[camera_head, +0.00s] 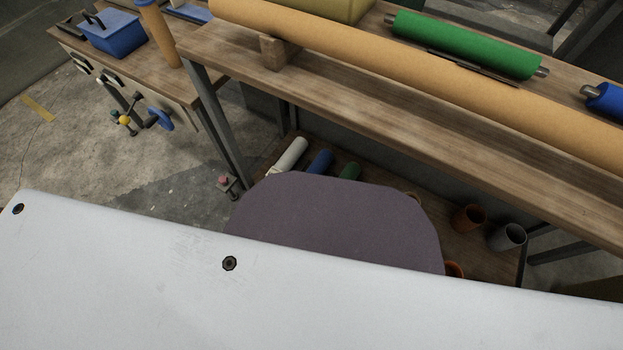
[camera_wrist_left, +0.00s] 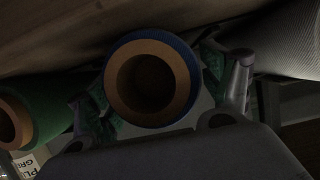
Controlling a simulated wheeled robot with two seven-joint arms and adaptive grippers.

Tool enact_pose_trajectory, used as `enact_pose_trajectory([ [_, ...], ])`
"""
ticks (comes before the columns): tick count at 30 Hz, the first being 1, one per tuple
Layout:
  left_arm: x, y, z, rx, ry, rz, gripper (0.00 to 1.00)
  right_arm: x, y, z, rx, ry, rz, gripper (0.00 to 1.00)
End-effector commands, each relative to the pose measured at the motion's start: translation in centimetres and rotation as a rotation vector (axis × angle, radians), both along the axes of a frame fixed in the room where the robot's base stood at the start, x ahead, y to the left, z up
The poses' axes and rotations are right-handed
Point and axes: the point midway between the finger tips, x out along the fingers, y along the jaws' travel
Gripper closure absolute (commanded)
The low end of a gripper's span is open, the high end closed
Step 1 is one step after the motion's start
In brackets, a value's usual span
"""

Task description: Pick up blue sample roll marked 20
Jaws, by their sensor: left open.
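A blue roll (camera_wrist_left: 152,84) with an open tan core faces me end-on in the left wrist view. My left gripper (camera_wrist_left: 163,95) is open, with one finger on each side of the roll's end. I cannot tell whether the fingers touch it. No 20 marking is readable. In the head view, a blue roll (camera_head: 319,161) lies on the lower shelf between a white roll (camera_head: 291,154) and a green roll (camera_head: 348,171). The left wrist view also shows a green roll to the left (camera_wrist_left: 45,118) and a pale roll to the right (camera_wrist_left: 285,45). My right gripper is not in view.
The workbench (camera_head: 440,120) stands above the lower shelf (camera_head: 480,252). It carries a long tan roll (camera_head: 400,75), a large green roll (camera_head: 465,45) and another blue roll (camera_head: 606,102). A partly cut-off label (camera_wrist_left: 24,163) is beside the green roll. Orange and grey cups stand on the shelf.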

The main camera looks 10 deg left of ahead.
Motion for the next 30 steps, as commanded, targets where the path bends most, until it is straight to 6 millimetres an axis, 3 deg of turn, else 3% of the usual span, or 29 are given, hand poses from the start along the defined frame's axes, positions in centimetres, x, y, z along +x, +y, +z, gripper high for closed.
enact_pose_trajectory([
  [17,0.38,-0.11,-0.09,0.0,0.0,0.0,0.2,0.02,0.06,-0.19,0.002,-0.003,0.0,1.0],
  [30,0.37,-0.09,-0.09,0.0,0.0,0.0,0.74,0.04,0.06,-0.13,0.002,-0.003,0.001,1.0],
])
